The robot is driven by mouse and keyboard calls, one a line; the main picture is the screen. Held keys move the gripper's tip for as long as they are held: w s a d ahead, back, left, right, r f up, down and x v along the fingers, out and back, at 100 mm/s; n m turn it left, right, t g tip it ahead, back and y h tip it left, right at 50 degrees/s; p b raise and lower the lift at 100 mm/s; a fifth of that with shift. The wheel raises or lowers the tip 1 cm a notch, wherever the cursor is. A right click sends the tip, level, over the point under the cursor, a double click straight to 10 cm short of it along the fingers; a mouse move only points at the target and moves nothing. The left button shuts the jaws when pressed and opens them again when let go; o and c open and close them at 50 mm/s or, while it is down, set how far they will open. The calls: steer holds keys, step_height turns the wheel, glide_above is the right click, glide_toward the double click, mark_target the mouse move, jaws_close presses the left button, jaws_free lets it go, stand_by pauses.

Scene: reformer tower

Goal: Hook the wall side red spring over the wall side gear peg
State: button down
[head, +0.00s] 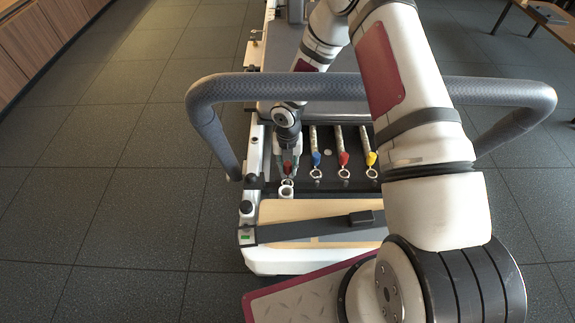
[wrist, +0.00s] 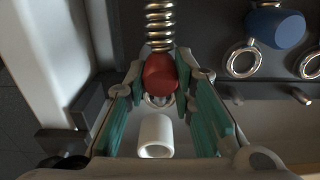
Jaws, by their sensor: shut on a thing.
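The wall side red spring shows in the wrist view as a metal coil (wrist: 159,22) ending in a red knob (wrist: 160,73). My gripper (wrist: 161,88) is shut on the red knob, with its teal-padded fingers on both sides. A metal ring below the knob is partly hidden. I cannot tell whether it is around a peg; the wall side gear peg is not clearly visible. In the head view my gripper (head: 286,166) is at the left end of the spring row, with the red knob (head: 287,167) between its fingers.
A white hollow cylinder (wrist: 156,135) lies just below the ring. To the right are springs with blue (head: 316,158), red (head: 344,158) and yellow (head: 371,158) knobs. Bare metal pegs (wrist: 300,95) stick out at right. A white frame rail (wrist: 45,60) is close on the left.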

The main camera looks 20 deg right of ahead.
mark_target(288, 165)
steer(key=shift+f, duration=0.35)
steer(key=c, duration=1)
jaws_free()
steer(key=shift+o, duration=0.2)
steer(key=shift+r, duration=0.15)
steer(key=shift+r+p, duration=2.5)
steer(key=shift+r, duration=0.4)
